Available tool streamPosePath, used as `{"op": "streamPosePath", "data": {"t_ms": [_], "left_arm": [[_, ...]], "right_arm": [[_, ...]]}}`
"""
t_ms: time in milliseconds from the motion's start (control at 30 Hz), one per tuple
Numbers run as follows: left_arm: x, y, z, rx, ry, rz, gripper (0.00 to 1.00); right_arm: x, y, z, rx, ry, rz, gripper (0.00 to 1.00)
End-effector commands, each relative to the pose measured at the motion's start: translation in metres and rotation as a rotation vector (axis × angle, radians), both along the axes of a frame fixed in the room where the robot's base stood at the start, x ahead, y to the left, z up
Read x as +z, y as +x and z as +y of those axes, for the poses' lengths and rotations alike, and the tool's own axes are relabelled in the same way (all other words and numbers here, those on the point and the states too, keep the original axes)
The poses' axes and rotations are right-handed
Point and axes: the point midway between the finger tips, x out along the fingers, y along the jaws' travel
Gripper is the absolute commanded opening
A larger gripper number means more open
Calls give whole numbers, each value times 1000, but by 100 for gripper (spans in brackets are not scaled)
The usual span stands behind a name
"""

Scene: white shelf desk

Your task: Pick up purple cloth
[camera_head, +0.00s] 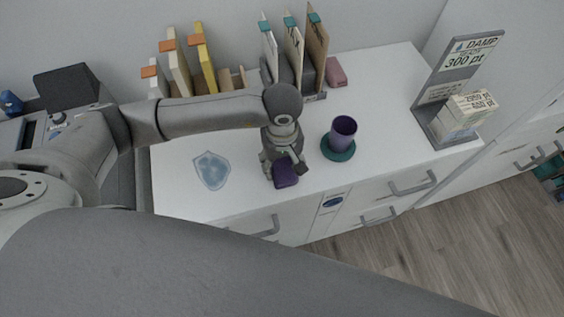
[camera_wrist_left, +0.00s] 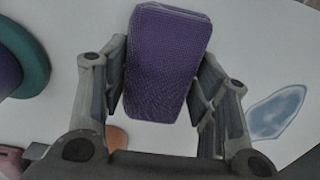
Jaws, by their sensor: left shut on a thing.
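The purple cloth (camera_head: 285,176) is a folded, block-like piece at the front of the white desk top, below my left gripper (camera_head: 283,168). In the left wrist view the cloth (camera_wrist_left: 165,62) stands between the two fingers of my left gripper (camera_wrist_left: 160,85), which is shut on it. Its woven purple face shows there. I cannot tell whether the cloth touches the desk or is lifted. My right gripper is not in view.
A purple cup (camera_head: 343,133) stands on a teal coaster (camera_head: 338,152) just right of the gripper. A blue shield-shaped mark (camera_head: 212,170) lies left. Upright folders (camera_head: 292,50), a pink block (camera_head: 335,72) and a sign stand (camera_head: 437,100) are behind and right.

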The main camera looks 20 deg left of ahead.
Motion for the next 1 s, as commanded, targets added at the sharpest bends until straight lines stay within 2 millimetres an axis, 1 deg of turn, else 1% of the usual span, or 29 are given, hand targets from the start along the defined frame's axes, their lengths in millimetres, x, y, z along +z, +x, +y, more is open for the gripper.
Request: {"op": "streamPosePath", "data": {"t_ms": [167,267,300,367,567,700,800,1000], "left_arm": [[8,1,0,-1,0,-2,31],[22,2,0,-1,-1,-6,31],[30,2,0,-3,-1,-8,31],[43,-6,-10,-8,-5,-6,31],[92,-33,-41,-11,-4,-9,31],[106,-58,-69,-10,-3,-4,31],[115,-71,-84,-9,-2,-4,31],[126,-86,-101,-2,0,-1,31]], "right_arm": [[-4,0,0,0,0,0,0],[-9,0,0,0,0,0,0],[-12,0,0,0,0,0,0],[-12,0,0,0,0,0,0],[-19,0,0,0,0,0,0],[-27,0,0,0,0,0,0],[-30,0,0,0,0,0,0],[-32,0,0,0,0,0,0]]}}
